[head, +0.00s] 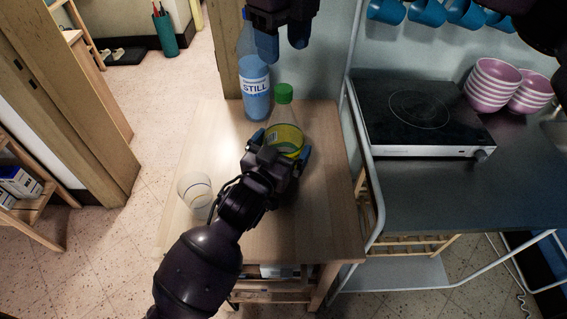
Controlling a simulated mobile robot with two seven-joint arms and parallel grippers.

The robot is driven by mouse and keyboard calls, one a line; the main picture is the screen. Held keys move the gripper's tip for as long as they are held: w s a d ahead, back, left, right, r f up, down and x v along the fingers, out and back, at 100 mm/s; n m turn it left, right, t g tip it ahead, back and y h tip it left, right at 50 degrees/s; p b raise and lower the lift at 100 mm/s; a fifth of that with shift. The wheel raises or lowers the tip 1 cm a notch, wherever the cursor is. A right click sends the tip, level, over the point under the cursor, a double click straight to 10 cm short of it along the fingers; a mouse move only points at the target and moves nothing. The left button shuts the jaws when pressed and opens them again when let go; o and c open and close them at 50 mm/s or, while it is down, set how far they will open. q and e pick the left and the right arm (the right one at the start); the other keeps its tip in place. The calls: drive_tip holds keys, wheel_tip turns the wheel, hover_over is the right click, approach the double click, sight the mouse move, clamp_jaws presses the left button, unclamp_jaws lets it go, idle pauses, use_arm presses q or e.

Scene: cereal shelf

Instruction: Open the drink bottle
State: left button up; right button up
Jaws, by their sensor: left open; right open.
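A clear bottle (285,128) with a green cap (284,93) and a yellow label stands upright on the small wooden table (220,140). My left gripper (283,150) is open around the lower part of this bottle, with a blue fingertip showing on each side; whether the fingers touch it cannot be told. My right gripper (283,45) is open and empty at the top, with its blue fingers pointing down, above and behind the green cap in the picture. A blue bottle labelled STILL (255,88) stands behind to the left, its top partly beside the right gripper.
A clear glass (195,192) stands at the table's left edge, near my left arm. At right are a black hot plate (420,110), stacked pink bowls (493,82) and hanging blue mugs (428,12). The table's front right is free.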

sight(283, 88)
use_arm(q)
drive_tip(key=shift+c, duration=0.2)
drive_tip(key=c, duration=1.4)
use_arm(e)
drive_tip(key=shift+r, duration=0.1)
drive_tip(key=m, duration=1.1)
drive_tip(key=shift+m, duration=0.3)
drive_tip(key=m, duration=0.5)
drive_tip(key=shift+m, duration=0.4)
drive_tip(key=m, duration=0.4)
drive_tip(key=shift+m, duration=0.4)
drive_tip(key=shift+f, duration=4.1)
